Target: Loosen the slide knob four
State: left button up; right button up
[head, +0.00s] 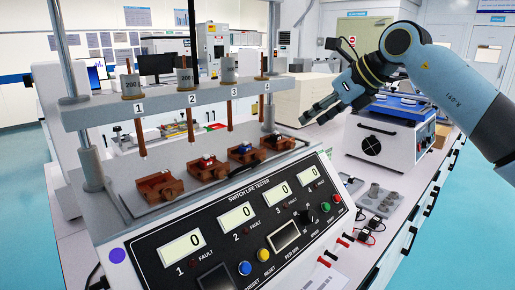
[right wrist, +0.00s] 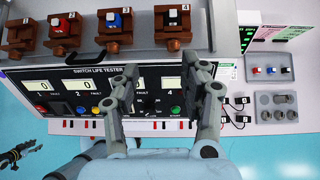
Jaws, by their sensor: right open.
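The switch life tester (head: 225,225) has several numbered stations, each with a brown fixture below a hanging rod. The station four fixture (head: 284,144) is at the right end of the row.
A white box with a round fan (head: 385,142) stands right of the tester. A grey tray of round parts (head: 380,200) and small black clips lie on the table.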

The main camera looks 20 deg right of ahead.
aim_at(293, 144)
jog(key=w+f, duration=0.2)
jog(key=w+f+p, duration=0.1)
jog(key=w+f, duration=0.1)
jog(key=f, duration=0.1)
jog(key=w+f+p, duration=0.1)
jog(key=w+f, duration=0.1)
jog(key=f, duration=0.1)
jog(key=shift+f, duration=0.1)
jog(key=shift+w+a+f, duration=0.1)
jog(key=shift+w+f, duration=0.1)
jog(key=shift+f, duration=0.05)
pick_arm(q)
jog(key=shift+w+d+r, duration=0.1)
jog(key=shift+d+r, duration=0.2)
jog(key=shift+r, duration=0.35)
jog(key=shift+w+d+r, duration=0.1)
jog(key=shift+d+r, duration=0.15)
jog(key=shift+r, duration=0.35)
